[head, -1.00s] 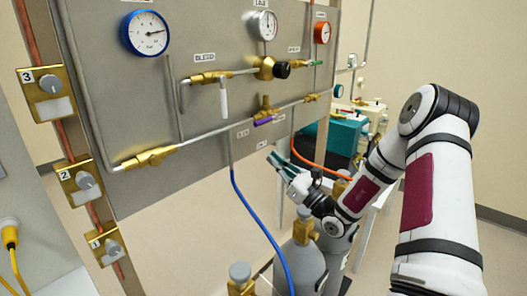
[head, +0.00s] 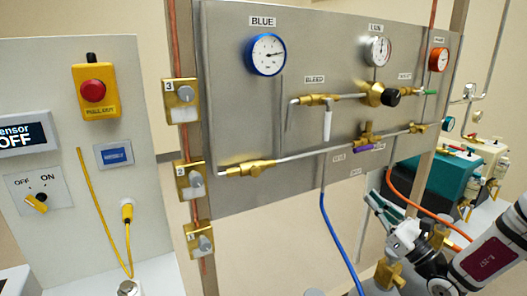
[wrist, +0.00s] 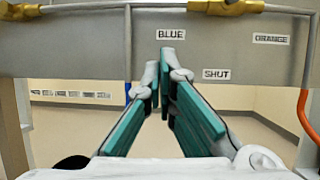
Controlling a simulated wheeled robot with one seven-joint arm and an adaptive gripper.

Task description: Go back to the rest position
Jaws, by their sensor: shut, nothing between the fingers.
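My gripper (head: 384,206) shows at the lower right of the head view, in front of the lower edge of the grey gauge panel (head: 230,130). Its teal fingers are shut with nothing between them. In the wrist view my gripper (wrist: 166,75) points at the panel's lower strip, just under the BLUE label (wrist: 171,34). It appears apart from the panel, though the exact gap cannot be told. Part of my white arm shows at the right edge of the head view.
A blue hose (head: 337,240) hangs below the panel, and an orange hose (head: 415,207) curves behind my gripper. Brass cylinder valves (head: 388,272) stand below it. Teal equipment (head: 445,178) is at the right. A control board with a red button (head: 93,91) stands at the left.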

